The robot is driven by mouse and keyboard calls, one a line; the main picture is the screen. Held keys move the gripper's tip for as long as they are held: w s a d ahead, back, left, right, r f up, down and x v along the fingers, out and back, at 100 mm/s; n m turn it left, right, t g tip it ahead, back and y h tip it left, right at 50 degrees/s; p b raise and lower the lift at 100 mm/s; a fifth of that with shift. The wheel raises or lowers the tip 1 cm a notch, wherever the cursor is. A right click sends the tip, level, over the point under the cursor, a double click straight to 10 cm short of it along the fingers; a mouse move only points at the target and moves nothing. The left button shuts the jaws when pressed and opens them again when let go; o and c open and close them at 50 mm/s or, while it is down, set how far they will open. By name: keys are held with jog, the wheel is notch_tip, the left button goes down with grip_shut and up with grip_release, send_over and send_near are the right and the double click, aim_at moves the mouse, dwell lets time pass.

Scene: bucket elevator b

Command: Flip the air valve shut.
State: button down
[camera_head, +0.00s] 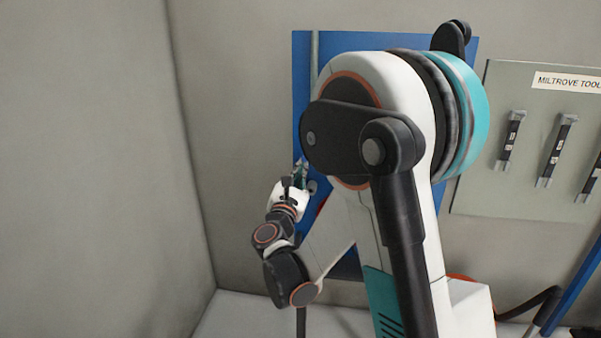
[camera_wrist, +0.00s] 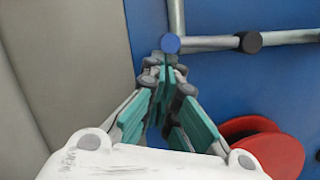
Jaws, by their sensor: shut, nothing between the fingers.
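My gripper (camera_head: 300,170) is near the left part of the blue panel (camera_head: 302,110) in the head view. In the wrist view its teal fingers (camera_wrist: 163,72) are closed together at the tips with nothing between them. Just beyond the tips is a round blue cap (camera_wrist: 170,43) where a grey pipe (camera_wrist: 210,43) meets an upright one. A black round fitting (camera_wrist: 250,42) sits on the pipe to the right. I cannot tell which part is the air valve's handle, nor whether the fingertips touch the blue cap. My arm hides much of the panel in the head view.
A red disc-shaped part (camera_wrist: 268,148) stands out from the panel, right of my gripper in the wrist view. A grey wall (camera_head: 95,150) is to the left. A tool board (camera_head: 535,100) with hanging tools is at the right.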

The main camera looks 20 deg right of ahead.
jog(key=shift+a+r+m, duration=0.1)
jog(key=shift+r+m, duration=0.15)
jog(key=shift+m, duration=0.05)
jog(key=r+m+g+p, duration=0.1)
jog(key=r+m+p, duration=0.1)
jog(key=r+m, duration=0.1)
jog(key=d+r+m+g+p, duration=0.1)
jog(key=r+m+p, duration=0.1)
jog(key=m, duration=0.2)
jog(key=r+m+g+p, duration=0.1)
jog(key=r+m+p, duration=0.2)
jog(key=m, duration=0.1)
jog(key=shift+s+d+r+h, duration=0.2)
jog(key=shift+s+r+h, duration=0.1)
jog(key=shift+s+h, duration=0.1)
jog(key=shift+s+d+r+m+g+y+p, duration=0.2)
jog(key=shift+s+d+r+m+p, duration=0.3)
jog(key=shift+m, duration=0.4)
jog(key=shift+s+d+r+m+g+y+p, duration=0.1)
jog(key=shift+s+d+r+m+g+p, duration=0.2)
jog(key=shift+d+r+m+p, duration=0.45)
jog(key=shift+s+d+r+m+g+y+p, duration=0.1)
jog(key=shift+s+d+r+m+p, duration=0.45)
jog(key=shift+m, duration=0.5)
jog(key=shift+d+f, duration=0.1)
jog(key=shift+f, duration=0.05)
